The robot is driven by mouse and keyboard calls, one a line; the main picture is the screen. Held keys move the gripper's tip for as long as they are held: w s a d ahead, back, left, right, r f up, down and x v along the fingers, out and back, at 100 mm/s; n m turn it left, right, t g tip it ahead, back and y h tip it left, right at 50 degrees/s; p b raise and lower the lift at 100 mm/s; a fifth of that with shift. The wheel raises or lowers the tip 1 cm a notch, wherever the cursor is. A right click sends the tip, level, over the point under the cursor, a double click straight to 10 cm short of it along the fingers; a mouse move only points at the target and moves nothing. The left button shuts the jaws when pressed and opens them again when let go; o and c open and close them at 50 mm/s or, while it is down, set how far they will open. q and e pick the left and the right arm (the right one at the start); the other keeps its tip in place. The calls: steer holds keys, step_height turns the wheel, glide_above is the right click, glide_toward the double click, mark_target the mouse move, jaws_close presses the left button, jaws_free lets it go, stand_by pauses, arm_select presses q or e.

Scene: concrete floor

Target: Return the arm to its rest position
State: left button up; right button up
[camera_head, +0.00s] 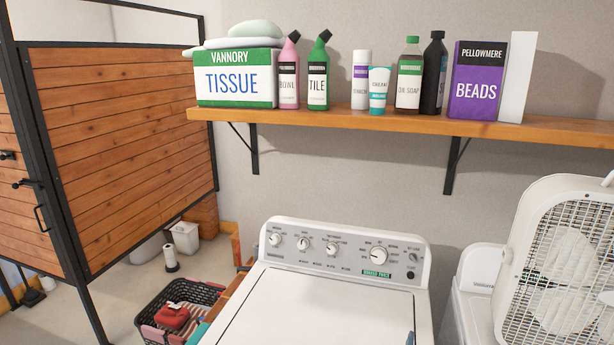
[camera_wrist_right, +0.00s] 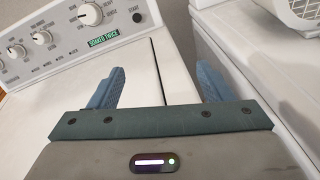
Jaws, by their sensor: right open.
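My right gripper (camera_wrist_right: 160,68) shows in the right wrist view, its two blue fingers spread wide apart with nothing between them. It is over the white washing machine (camera_wrist_right: 70,85), close to its right edge. In the head view the washing machine (camera_head: 310,315) stands at the bottom centre with its lid shut. A small blue-grey tip at the bottom edge of the head view may be a finger of my right gripper; the rest of that arm is out of the frame. My left gripper does not show in either view.
A wooden shelf (camera_head: 360,121) with bottles and boxes runs along the wall above the washer. A white box fan (camera_head: 560,270) stands on a second white appliance (camera_head: 473,300) at right. A dark basket (camera_head: 150,318) sits on the floor at left. The washer lid is clear.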

steer(key=s+d+f+m+g, duration=0.1)
steer(key=s+f+m+g, duration=0.15)
steer(key=s+m, duration=0.65)
steer(key=s+d+f+m+g, duration=0.1)
steer(key=s+m+g, duration=0.3)
steer(key=s+m, duration=0.55)
steer(key=s+a+r+m+g+y, duration=0.25)
steer(key=s+m, duration=0.25)
steer(key=s, duration=0.6)
steer(key=s+a+r+m+g+y, duration=0.15)
steer(key=s+a+m, duration=0.3)
steer(key=s, duration=0.65)
steer(key=d+f+g+b, duration=0.3)
steer(key=f+b, duration=0.5)
steer(key=f, duration=3.1)
arm_select(q)
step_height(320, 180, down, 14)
steer(key=b, duration=0.6)
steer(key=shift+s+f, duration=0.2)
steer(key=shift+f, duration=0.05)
arm_select(e)
steer(key=s+d+f, duration=0.1)
steer(key=s+f, duration=0.8)
steer(key=f, duration=0.3)
steer(key=s+f, duration=1)
steer(key=f, duration=0.3)
steer(key=shift+d+f+m+y, duration=0.25)
steer(key=shift+d+m+y, duration=0.15)
